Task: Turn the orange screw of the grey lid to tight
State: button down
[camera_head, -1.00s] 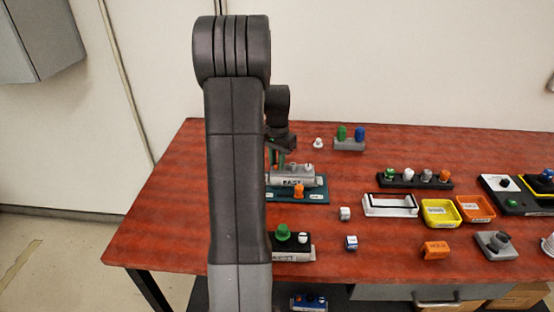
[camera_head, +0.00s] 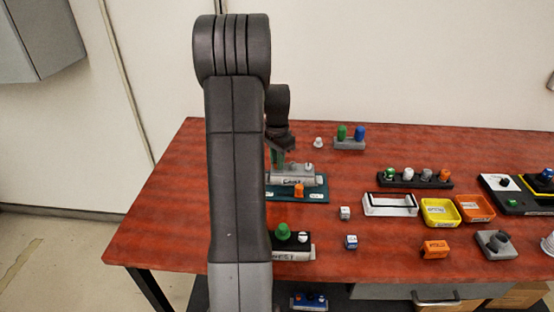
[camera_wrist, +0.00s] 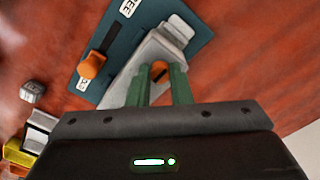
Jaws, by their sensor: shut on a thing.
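The grey lid (camera_head: 316,180) sits on a teal base (camera_head: 318,195) at the left part of the table. In the wrist view the grey lid (camera_wrist: 148,52) runs diagonally below my gripper. The orange screw (camera_wrist: 160,69) shows between my green fingers, partly hidden by them. My gripper (camera_wrist: 161,80) is shut on this screw. In the head view my gripper (camera_head: 277,160) is over the left end of the lid, partly behind my arm, and the screw is hidden. A separate orange knob (camera_wrist: 91,65) stands beside a dark slot on the teal base.
A black box with a green knob (camera_head: 283,231) stands in front of the base. Small cubes (camera_head: 345,212) lie to its right. A yellow tray (camera_head: 440,223) and an orange tray (camera_head: 476,220) are farther right. A block with green and blue knobs (camera_head: 349,144) stands behind.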

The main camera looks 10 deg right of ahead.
jog(key=c, duration=1.3)
grip_release()
notch_tip(320, 180, up, 14)
jog(key=shift+f, duration=0.1)
notch_tip(320, 180, down, 14)
jog(key=shift+r, duration=0.1)
jog(key=shift+r, duration=0.1)
